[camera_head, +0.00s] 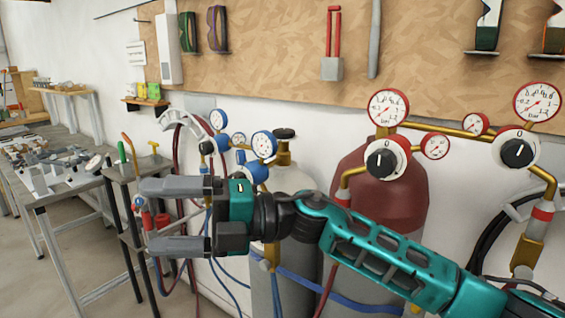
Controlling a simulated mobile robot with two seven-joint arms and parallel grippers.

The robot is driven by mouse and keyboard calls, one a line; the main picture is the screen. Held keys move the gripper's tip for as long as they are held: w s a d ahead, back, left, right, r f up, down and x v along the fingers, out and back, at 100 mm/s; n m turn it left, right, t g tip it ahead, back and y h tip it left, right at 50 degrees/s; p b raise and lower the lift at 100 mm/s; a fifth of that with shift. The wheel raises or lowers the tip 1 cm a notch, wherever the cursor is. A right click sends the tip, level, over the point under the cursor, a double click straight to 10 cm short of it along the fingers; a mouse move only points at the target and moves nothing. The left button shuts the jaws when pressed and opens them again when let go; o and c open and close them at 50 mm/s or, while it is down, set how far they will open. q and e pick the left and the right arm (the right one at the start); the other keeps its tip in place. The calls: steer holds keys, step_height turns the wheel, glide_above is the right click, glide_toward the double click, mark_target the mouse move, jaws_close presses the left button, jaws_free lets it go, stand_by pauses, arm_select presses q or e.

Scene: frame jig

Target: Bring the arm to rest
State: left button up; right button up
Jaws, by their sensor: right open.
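My right arm (385,255), teal and black, reaches in from the lower right and stretches across the middle of the view. Its gripper (160,216) points left, with two grey fingers held apart and nothing between them. The gripper is in front of a small cart with tools and hoses. Whether it touches anything behind it is hard to tell, but it looks apart. My left gripper is not in view.
Gas cylinders, one with a red top (385,185), stand behind the arm with gauges (388,107) and hoses. A metal workbench (60,190) with metal parts stands at the left. A tool cart (128,178) is behind the gripper. Open floor (25,262) shows lower left.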

steer(key=w+d+f+m+t+h, duration=0.3)
steer(key=d+f+m+t, duration=0.4)
steer(key=f+m+t, duration=0.5)
steer(key=w+d+f+m+t+h, duration=0.3)
steer(key=d+f+m+t, duration=0.45)
steer(key=m, duration=0.85)
steer(key=s+d+f+m+g+h, duration=0.2)
steer(key=s+d+f+m+h, duration=0.3)
steer(key=s+d+f, duration=0.4)
steer(key=s+d+f+m+g+h, duration=0.2)
steer(key=s+d+f+m+h, duration=0.2)
steer(key=s+d+f, duration=0.4)
step_height(320, 180, down, 5)
steer(key=shift+s+d+f+m+h, duration=0.15)
steer(key=shift+s+d+m+h, duration=0.25)
steer(key=shift+h, duration=0.5)
